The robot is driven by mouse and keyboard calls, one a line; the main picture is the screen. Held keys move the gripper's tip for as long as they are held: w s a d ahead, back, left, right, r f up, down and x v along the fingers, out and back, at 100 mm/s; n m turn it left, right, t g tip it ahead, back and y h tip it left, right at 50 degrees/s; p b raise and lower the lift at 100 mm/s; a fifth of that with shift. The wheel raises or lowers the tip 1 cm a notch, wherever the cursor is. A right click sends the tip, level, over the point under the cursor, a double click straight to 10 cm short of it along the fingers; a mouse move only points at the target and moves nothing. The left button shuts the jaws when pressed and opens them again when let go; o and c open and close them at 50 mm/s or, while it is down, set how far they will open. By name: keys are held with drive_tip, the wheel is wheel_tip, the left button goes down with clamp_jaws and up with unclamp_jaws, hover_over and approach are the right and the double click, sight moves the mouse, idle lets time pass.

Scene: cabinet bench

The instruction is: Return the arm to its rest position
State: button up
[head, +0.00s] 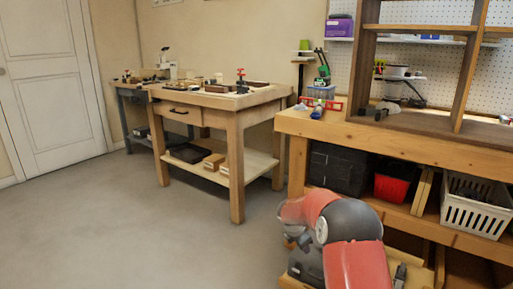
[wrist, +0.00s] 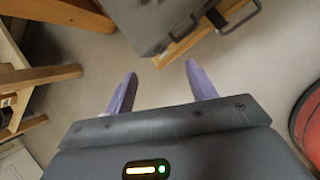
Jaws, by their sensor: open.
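My gripper (wrist: 161,78) shows in the wrist view, with two purple fingers spread apart and nothing between them. In the head view my red and dark grey arm is at the lower right, bent in front of the wooden workbench (head: 420,133); my gripper is hidden there.
In the wrist view a dark grey case with a handle (wrist: 160,22) is just beyond the fingertips, and wooden legs are at left. In the head view, a black bin (head: 338,168), red bin (head: 393,188) and white basket (head: 474,205) sit under the workbench. Open floor (head: 130,220) lies left.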

drive_tip(key=s+d+r+m, duration=0.1)
drive_tip(key=s+r+m, duration=1)
drive_tip(key=s+r, duration=0.9)
drive_tip(key=s+a+r+m+t+y, duration=0.1)
drive_tip(key=s+m+y, duration=0.2)
drive_tip(key=s+m, duration=0.9)
drive_tip(key=s, duration=1.2)
drive_tip(key=shift+a+r, duration=0.15)
drive_tip(key=shift+a, duration=0.15)
drive_tip(key=shift+s, duration=0.1)
